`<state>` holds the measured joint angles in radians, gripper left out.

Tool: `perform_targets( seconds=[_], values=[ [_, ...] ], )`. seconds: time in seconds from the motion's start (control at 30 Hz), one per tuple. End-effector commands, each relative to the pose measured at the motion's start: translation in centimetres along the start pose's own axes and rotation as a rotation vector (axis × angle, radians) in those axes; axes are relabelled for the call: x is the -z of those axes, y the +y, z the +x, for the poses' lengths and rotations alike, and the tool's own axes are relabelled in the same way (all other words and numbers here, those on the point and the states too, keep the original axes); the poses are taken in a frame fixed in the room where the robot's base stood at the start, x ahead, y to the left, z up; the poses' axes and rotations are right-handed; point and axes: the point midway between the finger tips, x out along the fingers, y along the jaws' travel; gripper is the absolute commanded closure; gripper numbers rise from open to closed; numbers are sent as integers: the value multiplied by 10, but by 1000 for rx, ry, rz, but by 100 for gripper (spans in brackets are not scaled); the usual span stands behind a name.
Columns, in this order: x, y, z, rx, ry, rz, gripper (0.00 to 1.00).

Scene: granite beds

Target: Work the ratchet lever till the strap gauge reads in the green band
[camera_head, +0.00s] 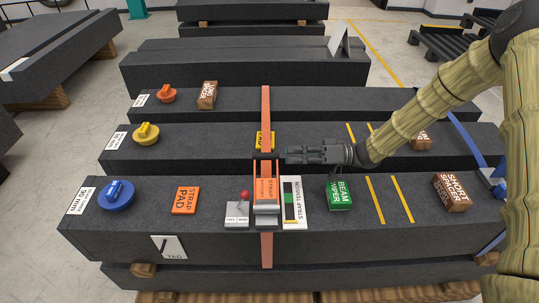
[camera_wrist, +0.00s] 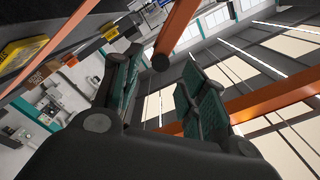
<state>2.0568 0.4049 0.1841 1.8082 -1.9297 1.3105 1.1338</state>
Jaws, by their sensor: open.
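The strap ratchet (camera_head: 266,192) sits on the front granite beam, with its orange lever standing up and an orange strap (camera_head: 266,105) running through it across the beams. The strap tension gauge (camera_head: 298,204) is a white panel just right of it, with a dark column and a green band. Its reading is too small to tell. My gripper (camera_head: 290,154) is open and empty, pointing left, just behind and right of the lever and apart from it. In the wrist view its teal-padded fingers (camera_wrist: 160,95) stand apart with nothing between them.
A small grey box with a red-knobbed switch (camera_head: 243,200) stands left of the ratchet. An orange strap pad (camera_head: 186,200), a blue knob (camera_head: 117,195), a green beam bumper (camera_head: 339,195) and a brown short spacer (camera_head: 452,192) lie along the front beam. A yellow block (camera_head: 265,140) lies behind the ratchet.

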Motion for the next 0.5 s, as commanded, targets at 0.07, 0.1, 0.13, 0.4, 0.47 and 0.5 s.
perform_targets(
  seconds=[0.07,0.1,0.13,0.4,0.47,0.5],
  values=[
    [0,-1,14,2,0,0,57],
    [0,-1,21,2,-1,0,57],
    [0,-1,26,2,-1,-1,57],
    [0,0,62,2,-2,-1,57],
    [0,0,68,3,-2,-1,57],
    [0,0,70,3,-3,-1,57]
  ],
)
